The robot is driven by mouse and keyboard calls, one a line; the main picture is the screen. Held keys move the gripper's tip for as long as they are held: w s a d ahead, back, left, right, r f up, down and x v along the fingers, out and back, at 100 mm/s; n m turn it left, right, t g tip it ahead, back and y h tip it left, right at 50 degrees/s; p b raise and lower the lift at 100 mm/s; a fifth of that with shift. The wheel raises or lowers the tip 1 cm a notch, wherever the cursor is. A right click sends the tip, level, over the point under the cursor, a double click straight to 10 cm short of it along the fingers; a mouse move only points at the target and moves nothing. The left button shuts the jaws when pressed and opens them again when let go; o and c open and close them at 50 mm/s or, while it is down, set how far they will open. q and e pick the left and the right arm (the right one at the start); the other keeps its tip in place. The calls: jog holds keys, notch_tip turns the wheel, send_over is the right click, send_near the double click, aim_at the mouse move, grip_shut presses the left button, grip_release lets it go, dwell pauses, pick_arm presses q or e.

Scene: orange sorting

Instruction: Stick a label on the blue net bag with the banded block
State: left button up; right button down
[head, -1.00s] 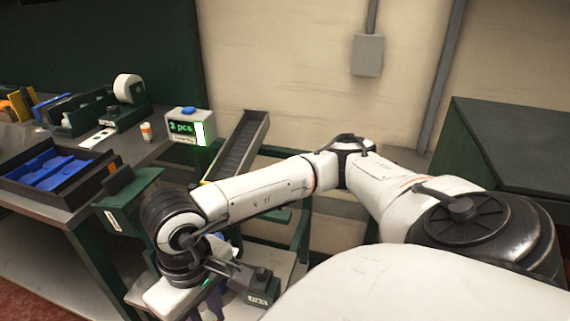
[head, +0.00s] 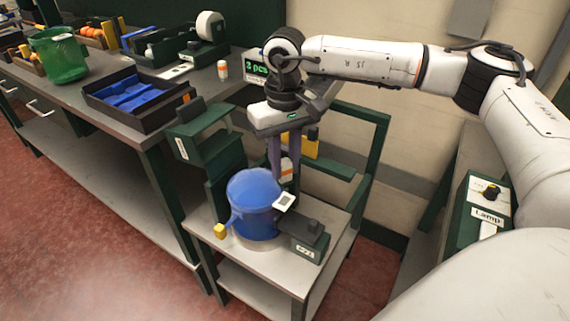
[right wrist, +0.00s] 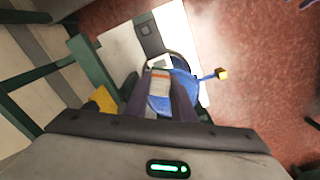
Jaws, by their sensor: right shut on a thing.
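The blue net bag (head: 252,200) stands full and rounded on a small side table, with a yellow tag (head: 219,231) at its tied end. It also shows in the right wrist view (right wrist: 157,104), partly hidden by my fingers and the block. My right gripper (head: 286,178) points down above the bag's back right side, shut on the banded block (head: 287,169). The block shows orange and white bands in the right wrist view (right wrist: 160,82). A white label with a dark mark (head: 285,200) is at the bag's right edge; I cannot tell whether it touches the bag. My left gripper is out of view.
A dark label device (head: 305,237) stands right of the bag on the side table (head: 285,274). A yellow part (head: 303,147) is behind my gripper. The workbench at left holds a blue-lined tray (head: 130,98) and a green basket (head: 60,58). A lamp switch box (head: 487,200) is at right.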

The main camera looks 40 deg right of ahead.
aim_at(285, 180)
jog(key=shift+f+b, duration=0.4)
jog(key=shift+f, duration=0.3)
notch_tip(285, 180, down, 4)
jog(key=b, duration=0.2)
jog(key=shift+r+b, duration=0.1)
jog(key=shift+b, duration=0.25)
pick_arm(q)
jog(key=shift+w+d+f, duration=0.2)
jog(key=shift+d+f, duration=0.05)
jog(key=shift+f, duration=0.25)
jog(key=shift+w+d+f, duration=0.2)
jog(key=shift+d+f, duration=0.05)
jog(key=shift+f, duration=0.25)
pick_arm(e)
jog(key=shift+f, duration=0.2)
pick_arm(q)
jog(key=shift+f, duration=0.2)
pick_arm(e)
jog(key=shift+f, duration=0.1)
pick_arm(q)
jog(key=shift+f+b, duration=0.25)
jog(key=shift+b, duration=0.2)
pick_arm(e)
jog(key=shift+s+f, duration=0.1)
jog(key=shift+f, duration=0.4)
jog(key=shift+r, duration=0.1)
